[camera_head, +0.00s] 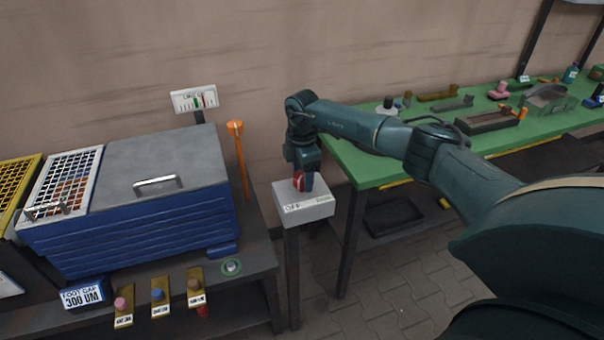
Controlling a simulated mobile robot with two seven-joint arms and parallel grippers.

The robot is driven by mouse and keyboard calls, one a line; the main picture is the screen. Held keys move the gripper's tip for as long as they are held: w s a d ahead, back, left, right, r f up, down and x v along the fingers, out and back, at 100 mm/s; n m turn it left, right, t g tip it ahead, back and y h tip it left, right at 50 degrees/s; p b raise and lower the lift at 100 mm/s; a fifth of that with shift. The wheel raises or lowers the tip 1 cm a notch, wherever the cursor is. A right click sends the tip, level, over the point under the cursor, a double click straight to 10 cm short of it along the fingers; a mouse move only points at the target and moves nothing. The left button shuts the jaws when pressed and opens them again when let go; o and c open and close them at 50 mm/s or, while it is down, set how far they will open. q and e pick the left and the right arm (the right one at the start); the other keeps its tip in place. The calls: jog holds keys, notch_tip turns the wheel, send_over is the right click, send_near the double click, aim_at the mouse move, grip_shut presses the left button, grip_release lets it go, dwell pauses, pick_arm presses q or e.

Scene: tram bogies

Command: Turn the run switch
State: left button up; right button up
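The run switch is a red knob (299,181) on top of a pale grey box (304,208) lettered "OFF" at its front left, with smaller lettering at the right that I cannot read clearly. The box stands on a dark post between the blue machine and the green bench. My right gripper (304,182) points down at the knob, with its fingers around or right beside it. The fingers partly hide the knob, and I cannot tell whether they are closed on it. My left gripper is not in view.
A blue machine (140,234) with a grey lid (170,165) stands left of the box. Several coloured knobs on brass plates (160,297) line the front. A green bench (350,165) with parts is at right.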

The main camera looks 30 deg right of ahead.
aim_at(302, 175)
jog(key=shift+o, duration=0.4)
jog(key=shift+a+r, duration=0.1)
jog(key=shift+r, duration=0.3)
notch_tip(302, 175, up, 12)
jog(key=b, duration=0.1)
jog(key=shift+r+b, duration=0.15)
jog(key=shift+b, duration=0.2)
